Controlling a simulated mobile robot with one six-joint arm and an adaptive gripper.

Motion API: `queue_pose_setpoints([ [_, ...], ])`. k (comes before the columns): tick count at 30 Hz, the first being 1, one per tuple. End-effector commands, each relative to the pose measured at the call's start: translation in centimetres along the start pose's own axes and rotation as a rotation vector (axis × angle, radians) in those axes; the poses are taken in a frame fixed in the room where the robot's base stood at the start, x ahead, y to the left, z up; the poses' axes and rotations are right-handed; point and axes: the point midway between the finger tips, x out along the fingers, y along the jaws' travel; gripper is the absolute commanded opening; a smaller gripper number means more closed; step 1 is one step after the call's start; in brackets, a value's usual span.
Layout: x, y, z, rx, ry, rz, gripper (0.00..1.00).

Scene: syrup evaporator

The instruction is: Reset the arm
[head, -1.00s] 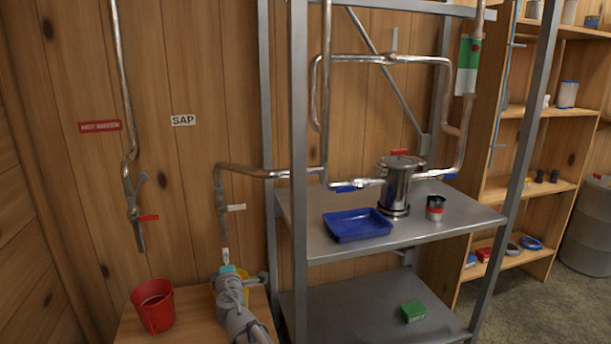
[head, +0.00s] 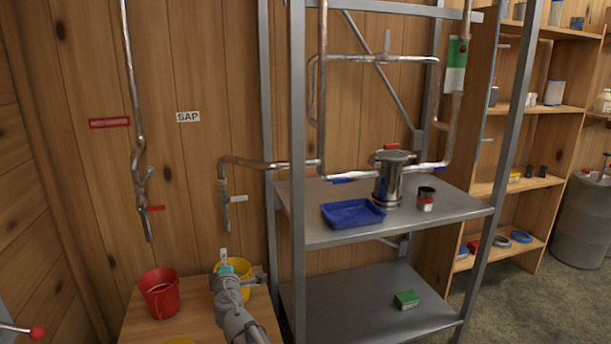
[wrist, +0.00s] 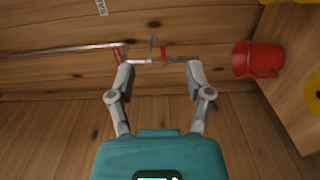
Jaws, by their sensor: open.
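My gripper (wrist: 157,72) is open in the wrist view, its two fingers spread wide with nothing between them. Beyond the fingertips are the plank wall and a pipe with a red valve handle. In the head view my arm reaches up from the bottom edge, and my gripper (head: 224,258) is in front of a yellow bucket (head: 245,270), partly hiding it. The bucket stands on a wooden table (head: 195,325).
A red bucket (head: 160,296) stands left of my arm; it also shows in the wrist view (wrist: 258,60). The SAP pipe (head: 224,205) hangs above my gripper. A metal rack (head: 297,190) stands close on the right, holding a blue tray (head: 352,214) and a steel pot (head: 393,180).

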Motion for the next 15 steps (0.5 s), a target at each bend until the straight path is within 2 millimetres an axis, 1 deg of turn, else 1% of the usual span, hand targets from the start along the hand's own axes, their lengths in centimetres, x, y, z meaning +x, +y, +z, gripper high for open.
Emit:
queue_pose_setpoints([
  [3,0.0,0.0,0.1,0.002,-0.002,-0.001,0.66],
  [8,-0.1,-0.2,2.1,0.042,-0.052,-0.013,0.66],
  [15,-0.5,-0.8,5.9,0.118,-0.151,-0.038,0.66],
])
